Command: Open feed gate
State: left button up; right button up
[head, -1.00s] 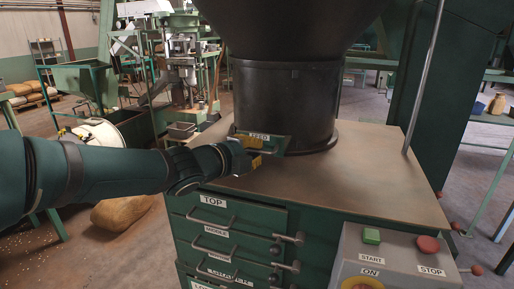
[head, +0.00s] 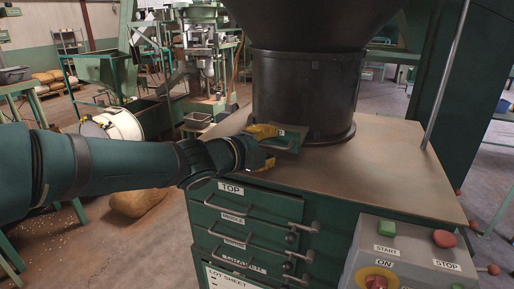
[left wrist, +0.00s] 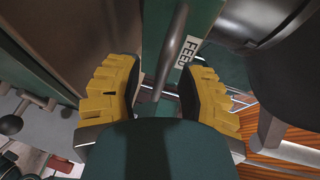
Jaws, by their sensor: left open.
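The feed gate (head: 289,139) is a small green plate at the foot of the black hopper neck (head: 303,95), on the cabinet's left side. In the left wrist view its FEED label (left wrist: 188,58) and grey bar handle (left wrist: 173,48) show. My left gripper (head: 262,146) is at the gate, its yellow fingers apart. In the wrist view the fingers of the left gripper (left wrist: 158,92) lie on either side of the handle, with gaps visible. In the head view the fingers hide much of the handle. My right gripper is not in view.
Below are drawers with bar handles, the top one labelled TOP (head: 231,188). A control box with a green START button (head: 388,229) and red STOP button (head: 444,238) stands at front right. The brown cabinet top (head: 400,165) is clear around the hopper.

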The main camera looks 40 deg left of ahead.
pick_arm(q)
jog(key=v, duration=1.2)
jog(key=shift+w, duration=0.1)
dwell(0.4)
